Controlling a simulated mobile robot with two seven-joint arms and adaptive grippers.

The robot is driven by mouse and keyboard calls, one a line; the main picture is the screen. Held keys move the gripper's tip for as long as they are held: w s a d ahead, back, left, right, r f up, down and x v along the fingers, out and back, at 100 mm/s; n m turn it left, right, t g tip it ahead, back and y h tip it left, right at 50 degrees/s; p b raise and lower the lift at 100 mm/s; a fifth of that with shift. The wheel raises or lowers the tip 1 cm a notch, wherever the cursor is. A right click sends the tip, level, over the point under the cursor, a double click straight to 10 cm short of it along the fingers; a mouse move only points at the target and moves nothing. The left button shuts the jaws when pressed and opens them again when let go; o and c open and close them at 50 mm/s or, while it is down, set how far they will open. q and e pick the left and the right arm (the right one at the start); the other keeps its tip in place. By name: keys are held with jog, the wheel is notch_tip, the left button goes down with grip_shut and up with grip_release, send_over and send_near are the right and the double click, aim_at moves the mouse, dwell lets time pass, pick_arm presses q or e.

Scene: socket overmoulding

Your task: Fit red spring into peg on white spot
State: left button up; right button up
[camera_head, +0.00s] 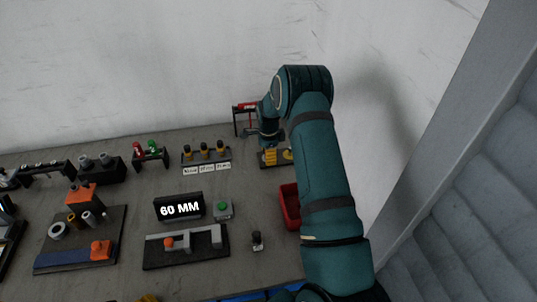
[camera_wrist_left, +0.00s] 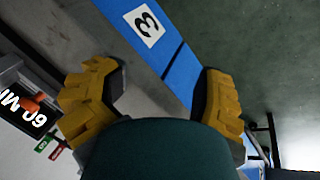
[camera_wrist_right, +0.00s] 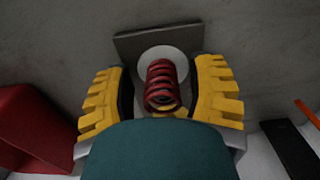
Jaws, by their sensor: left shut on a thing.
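The red spring (camera_wrist_right: 162,85) shows in the right wrist view, between the fingers of my right gripper (camera_wrist_right: 158,74), with gaps on both sides. It lies in front of a white round spot (camera_wrist_right: 150,58) on a dark grey plate (camera_wrist_right: 125,42). I cannot tell whether a peg is inside it. My right gripper is open; in the head view its yellow fingers (camera_head: 279,157) show low over the table, partly behind my arm. My left gripper (camera_wrist_left: 160,90) shows in its wrist view with its fingers apart over the table's front edge. I cannot make out anything held there.
A red bin (camera_head: 290,207) is beside my right arm. A black stand with a red bar (camera_head: 245,106) is behind the gripper. A 60 MM display (camera_head: 180,207), green button (camera_head: 223,207) and several fixtures are to the left. The wall bounds the table's back.

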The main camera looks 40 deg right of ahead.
pick_arm(q)
jog(key=shift+o, duration=0.2)
jog(key=shift+s+f, duration=0.3)
jog(key=shift+f, duration=0.1)
pick_arm(e)
jog(key=shift+r, duration=0.4)
pick_arm(q)
jog(key=shift+d, duration=0.1)
jog(key=shift+c, duration=0.2)
pick_arm(e)
notch_tip(320, 180, up, 7)
jog(key=shift+s+r, duration=0.15)
pick_arm(q)
jog(key=shift+w+r, duration=0.1)
jog(key=shift+r, duration=0.05)
